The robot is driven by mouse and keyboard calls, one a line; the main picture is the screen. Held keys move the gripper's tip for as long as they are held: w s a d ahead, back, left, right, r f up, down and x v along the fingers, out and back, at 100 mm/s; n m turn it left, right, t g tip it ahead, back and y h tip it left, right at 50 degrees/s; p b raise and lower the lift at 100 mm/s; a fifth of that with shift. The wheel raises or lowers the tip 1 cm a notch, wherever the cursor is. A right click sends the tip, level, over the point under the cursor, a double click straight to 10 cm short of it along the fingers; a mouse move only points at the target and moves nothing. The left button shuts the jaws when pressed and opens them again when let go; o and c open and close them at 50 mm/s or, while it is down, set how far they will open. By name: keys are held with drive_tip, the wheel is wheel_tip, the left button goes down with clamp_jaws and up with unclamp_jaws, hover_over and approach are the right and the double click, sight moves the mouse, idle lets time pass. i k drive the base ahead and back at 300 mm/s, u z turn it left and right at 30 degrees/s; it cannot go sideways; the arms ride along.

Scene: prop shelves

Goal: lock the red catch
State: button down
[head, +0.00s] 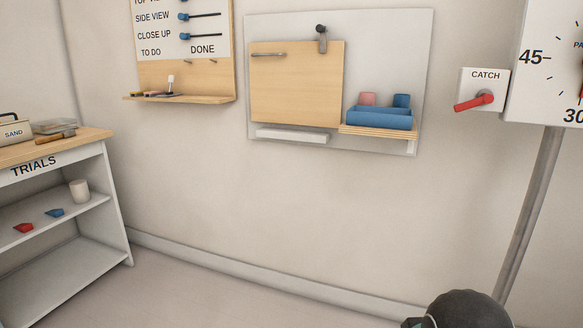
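The red catch (473,102) is a red lever on a white plate (470,78) marked CATCH, on the wall at the right of the head view. Its lever reaches left and slightly down from a dark pivot at its right end. Only a dark rounded part, which looks like mine, shows at the bottom right, well below the catch. My gripper's fingers are not in view.
A large dial (550,70) on a grey post (530,215) stands right of the catch. A wall panel (430,50) with a wooden door and a small shelf holding blue and pink things is to the left. The TRIALS shelf unit (118,210) stands far left. The middle floor is clear.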

sight(485, 97)
drive_tip(key=z, duration=0.15)
drive_tip(key=i, duration=0.35)
drive_tip(key=z, duration=1.1)
